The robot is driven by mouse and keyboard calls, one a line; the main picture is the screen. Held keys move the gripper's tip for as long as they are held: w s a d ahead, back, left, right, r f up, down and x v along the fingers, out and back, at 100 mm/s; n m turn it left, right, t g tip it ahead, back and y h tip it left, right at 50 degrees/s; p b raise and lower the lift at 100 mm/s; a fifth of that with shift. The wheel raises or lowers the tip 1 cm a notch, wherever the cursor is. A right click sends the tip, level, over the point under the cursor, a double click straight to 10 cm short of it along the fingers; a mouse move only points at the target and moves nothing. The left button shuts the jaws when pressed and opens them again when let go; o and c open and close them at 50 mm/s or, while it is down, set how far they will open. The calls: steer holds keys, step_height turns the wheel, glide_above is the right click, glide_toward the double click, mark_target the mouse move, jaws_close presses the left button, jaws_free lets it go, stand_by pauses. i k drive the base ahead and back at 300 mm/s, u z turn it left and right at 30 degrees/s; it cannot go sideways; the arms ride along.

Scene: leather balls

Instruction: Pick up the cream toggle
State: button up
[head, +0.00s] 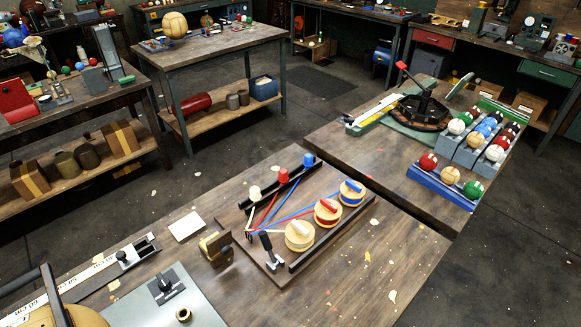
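The cream toggle (300,228) appears to be the small pale peg lying across the top of the nearest round wooden drum. That drum (299,241) is the front one of a row of three on a dark wooden board (265,220). A red-banded drum (327,214) and a blue-banded drum (352,195) stand behind it to the right, each with a similar peg on top. Cream, red and blue cords run from the drums toward the board's left side. My gripper is not in view.
A black-handled lever (268,247) stands just left of the cream drum, and a dark rail (330,235) runs along its right. Posts with white (255,193), red (283,176) and blue (308,160) caps line the far rail. The tabletop to the right (395,250) is mostly clear.

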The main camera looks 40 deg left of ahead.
mark_target(255, 195)
steer(key=i, duration=1.15)
steer(key=u, duration=4)
